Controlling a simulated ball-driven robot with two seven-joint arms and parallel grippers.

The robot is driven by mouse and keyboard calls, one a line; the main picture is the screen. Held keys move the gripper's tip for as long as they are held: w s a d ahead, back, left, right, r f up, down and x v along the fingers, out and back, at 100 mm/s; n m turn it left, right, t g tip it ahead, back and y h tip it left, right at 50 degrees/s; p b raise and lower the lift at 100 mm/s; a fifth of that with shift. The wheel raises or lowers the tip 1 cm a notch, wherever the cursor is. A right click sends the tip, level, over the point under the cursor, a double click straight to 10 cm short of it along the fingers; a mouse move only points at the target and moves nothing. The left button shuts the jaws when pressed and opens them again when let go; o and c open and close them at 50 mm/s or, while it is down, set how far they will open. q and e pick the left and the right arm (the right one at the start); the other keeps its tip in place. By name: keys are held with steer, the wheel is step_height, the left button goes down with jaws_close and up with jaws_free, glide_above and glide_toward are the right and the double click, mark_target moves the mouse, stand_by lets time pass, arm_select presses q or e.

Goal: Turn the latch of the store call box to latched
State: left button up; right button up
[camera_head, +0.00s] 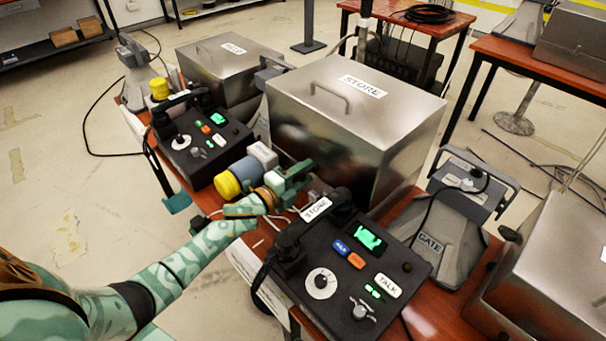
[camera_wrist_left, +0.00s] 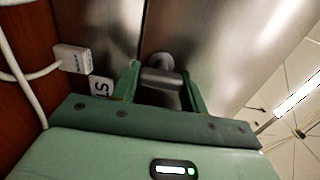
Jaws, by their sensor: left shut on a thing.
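The store call box is a steel box (camera_head: 345,125) with a lid handle and a STORE label. In the head view its front lower left edge meets my left gripper (camera_head: 300,174). In the left wrist view my left gripper (camera_wrist_left: 157,92) is shut on the latch (camera_wrist_left: 160,72), a grey metal knob with a short bar, set on the steel wall. The fingers lie on either side of the bar. The latch is hidden behind the fingers in the head view, and its exact angle is hard to tell. My right gripper is not in view.
A black STORE phone panel (camera_head: 350,270) with dial and buttons stands in front of the box. A yellow-and-grey cylinder (camera_head: 236,177) lies just left of my left gripper. Another steel box (camera_head: 225,70) and black panel (camera_head: 200,140) stand further left. A GATE unit (camera_head: 435,235) stands right.

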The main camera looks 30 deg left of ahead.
arm_select(q)
steer(key=o, duration=1)
steer(key=shift+a, duration=0.1)
steer(key=p+v, duration=0.2)
steer(key=v, duration=1.4)
steer(key=shift+s+p, duration=0.2)
steer(key=shift+p, duration=0.15)
steer(key=shift+a+f, duration=0.1)
steer(key=shift+f, duration=0.05)
